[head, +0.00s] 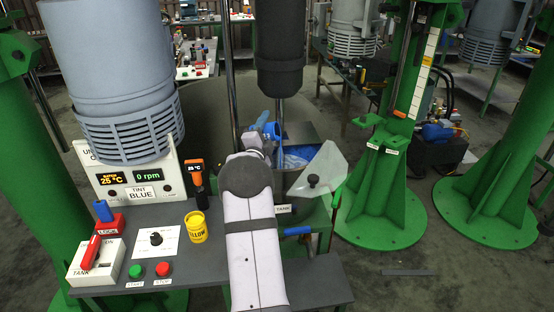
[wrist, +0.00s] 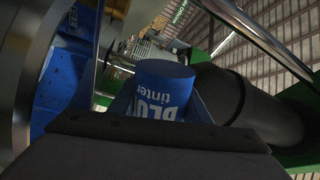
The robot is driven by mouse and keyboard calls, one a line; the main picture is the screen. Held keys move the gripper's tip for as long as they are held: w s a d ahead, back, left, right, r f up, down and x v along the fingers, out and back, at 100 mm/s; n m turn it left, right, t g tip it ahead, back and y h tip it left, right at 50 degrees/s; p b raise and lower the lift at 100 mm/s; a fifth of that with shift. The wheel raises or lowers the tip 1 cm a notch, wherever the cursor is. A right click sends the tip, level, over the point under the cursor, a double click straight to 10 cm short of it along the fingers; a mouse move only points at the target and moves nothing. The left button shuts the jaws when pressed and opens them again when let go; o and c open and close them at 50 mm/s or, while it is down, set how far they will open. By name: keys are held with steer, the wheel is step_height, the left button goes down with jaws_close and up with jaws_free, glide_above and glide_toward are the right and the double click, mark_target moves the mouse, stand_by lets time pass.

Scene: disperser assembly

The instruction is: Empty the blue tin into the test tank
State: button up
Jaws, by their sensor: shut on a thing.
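The blue tin (head: 273,129) is held by my gripper (head: 260,132) over the back left part of the test tank (head: 319,131). It looks tilted in the head view. The tin (wrist: 165,75), marked as blue tinter, also sits between my fingers in the wrist view. My gripper is shut on it. My arm hides part of the tank's left side. I cannot tell how much is in the tin.
A dark cylinder (head: 279,50) and shaft hang close above the tin. A clear plate with a black knob (head: 313,180) stands at the tank's front right. The bench holds a yellow tin (head: 196,228), an orange-topped handheld device (head: 196,172), buttons and a red-handled switch (head: 92,252).

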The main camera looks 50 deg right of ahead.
steer(key=shift+f+m, duration=0.3)
steer(key=shift+m, duration=0.5)
stand_by(1.3)
steer(key=shift+s+d+r+m+g+b, duration=0.15)
steer(key=shift+r+m+b, duration=0.1)
steer(key=shift+m+b, duration=0.55)
steer(key=shift+s+a+r+m+g+b, duration=0.2)
steer(key=shift+m+b, duration=0.3)
steer(key=shift+b, duration=0.5)
stand_by(1.3)
steer(key=shift+w+r+p, duration=0.15)
steer(key=shift+r+p, duration=0.1)
steer(key=shift+p, duration=0.5)
steer(key=shift+w+n+p, duration=0.15)
steer(key=shift+n+p, duration=0.65)
steer(key=shift+p, duration=0.25)
steer(key=shift+w+f+n+p, duration=0.1)
steer(key=shift+f+n+p, duration=0.3)
steer(key=shift+p, duration=0.05)
steer(key=shift+f+b, duration=0.25)
steer(key=shift+b, duration=0.1)
steer(key=shift+r+n, duration=0.1)
steer(key=shift+n, duration=0.3)
